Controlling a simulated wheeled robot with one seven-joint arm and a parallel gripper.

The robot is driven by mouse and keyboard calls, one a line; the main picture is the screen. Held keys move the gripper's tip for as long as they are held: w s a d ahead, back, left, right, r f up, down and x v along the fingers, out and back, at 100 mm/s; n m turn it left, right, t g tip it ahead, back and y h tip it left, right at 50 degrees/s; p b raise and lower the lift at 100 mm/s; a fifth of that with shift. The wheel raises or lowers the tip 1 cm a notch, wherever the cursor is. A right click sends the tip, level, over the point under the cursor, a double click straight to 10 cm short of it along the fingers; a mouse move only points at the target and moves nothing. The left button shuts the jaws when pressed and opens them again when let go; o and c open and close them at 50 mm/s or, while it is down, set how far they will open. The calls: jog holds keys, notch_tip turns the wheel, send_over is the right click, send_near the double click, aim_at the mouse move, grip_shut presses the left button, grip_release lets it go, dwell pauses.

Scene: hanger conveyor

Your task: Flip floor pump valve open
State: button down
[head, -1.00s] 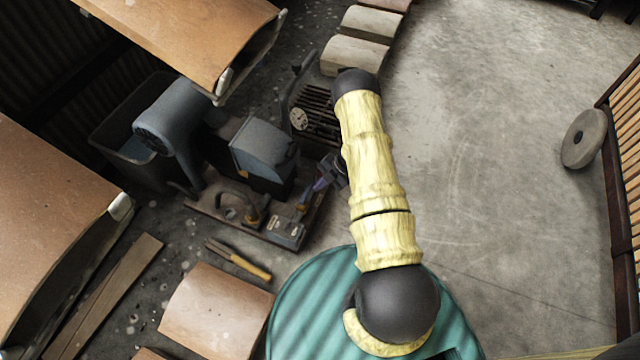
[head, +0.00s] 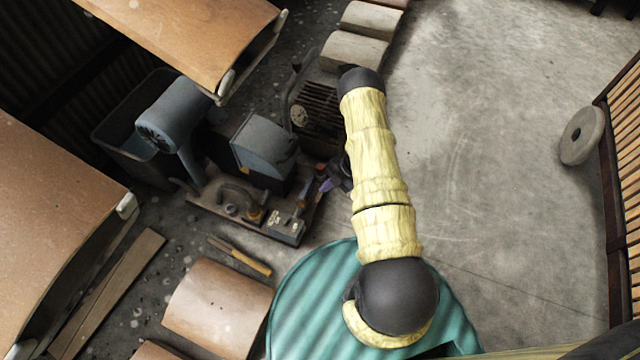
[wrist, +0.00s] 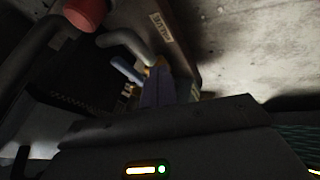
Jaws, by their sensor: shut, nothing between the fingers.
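The floor pump (head: 262,148) stands on a dark base at left centre in the head view, with pipes and small fittings along its front. In the wrist view, a plate lettered "VALVE" (wrist: 161,29) lies beside a grey bent pipe (wrist: 128,43). A small blue lever (wrist: 127,70) with brass-coloured fittings shows just below that pipe. My gripper (wrist: 158,88) is shut and empty, its purple fingers close to the lever and brass fitting; I cannot tell whether they touch. In the head view my gripper (head: 326,184) is at the base's right edge, partly hidden by my arm.
A red cylinder (wrist: 86,12) is at the wrist view's top left. Curved brown panels (head: 185,40) overhang the left side. A tool with a yellow handle (head: 240,256) lies on the floor. A round stone disc (head: 583,135) leans at right. The floor right of my arm is clear.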

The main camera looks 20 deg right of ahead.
jog(key=p+v, duration=0.4)
jog(key=v, duration=0.7)
jog(key=shift+s+d+f+p, duration=0.3)
jog(key=shift+s+p, duration=0.05)
jog(key=shift+p, duration=0.05)
jog(key=shift+w+r, duration=0.1)
